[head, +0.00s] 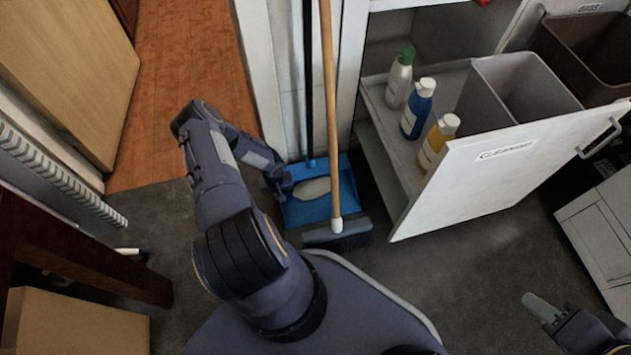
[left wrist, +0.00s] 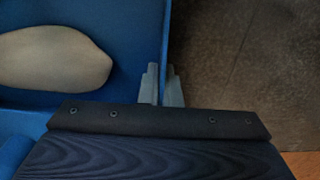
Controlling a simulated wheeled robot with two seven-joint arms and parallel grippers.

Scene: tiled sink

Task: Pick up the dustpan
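The blue dustpan (head: 345,187) stands on the dark floor against the white cabinet, with a pale oval object (head: 312,188) in its pan. Its long dark handle (head: 308,90) rises upright behind the broom. My left gripper (head: 278,183) is at the dustpan's left side. In the left wrist view, its two grey fingers (left wrist: 163,88) are close together, on either side of the dustpan's edge (left wrist: 166,45), and look shut on it. My right gripper (head: 543,308) is low at the right, away from the dustpan; its finger gap does not show clearly.
A broom (head: 330,110) with a wooden handle stands in front of the dustpan, its head beside the pan. An open cabinet door (head: 480,175) and several bottles (head: 417,108) are to the right. A wooden table (head: 75,250) is at the left. Dark floor is clear between.

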